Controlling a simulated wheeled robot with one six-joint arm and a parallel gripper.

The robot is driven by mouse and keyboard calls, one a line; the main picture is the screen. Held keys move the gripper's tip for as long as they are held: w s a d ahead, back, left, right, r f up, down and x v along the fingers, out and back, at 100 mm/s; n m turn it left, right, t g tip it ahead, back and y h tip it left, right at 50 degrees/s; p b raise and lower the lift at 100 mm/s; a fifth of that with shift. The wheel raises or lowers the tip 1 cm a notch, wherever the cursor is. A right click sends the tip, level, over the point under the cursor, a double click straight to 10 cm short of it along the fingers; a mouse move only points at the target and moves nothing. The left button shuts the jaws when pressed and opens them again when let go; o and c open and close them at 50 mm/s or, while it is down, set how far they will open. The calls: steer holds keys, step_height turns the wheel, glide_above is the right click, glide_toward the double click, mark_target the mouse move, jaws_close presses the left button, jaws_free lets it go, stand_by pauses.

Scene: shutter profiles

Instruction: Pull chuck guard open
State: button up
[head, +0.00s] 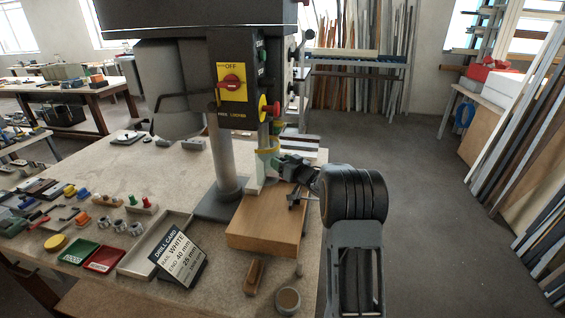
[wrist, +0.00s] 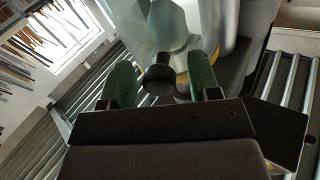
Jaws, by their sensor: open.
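The chuck guard (head: 265,163) is a clear, pale shield with a yellowish edge, low on the front of the drill press. In the wrist view the guard (wrist: 162,25) fills the top middle, and a dark round knob (wrist: 158,76) stands out from it. My gripper (head: 281,168) reaches the guard from the right. In the wrist view my gripper (wrist: 161,82) is open, its two green fingers on either side of the knob with gaps visible. In the head view the knob is hidden or too small to tell.
A wooden block (head: 262,228) lies below the guard, beside the steel column (head: 226,150). A drill card (head: 178,258), a shallow tray (head: 150,245) and small parts cover the bench (head: 150,170) to the left. Open floor (head: 430,200) lies to the right.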

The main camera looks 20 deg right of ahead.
jaws_close()
stand_by(0.4)
steer(key=shift+r, duration=0.1)
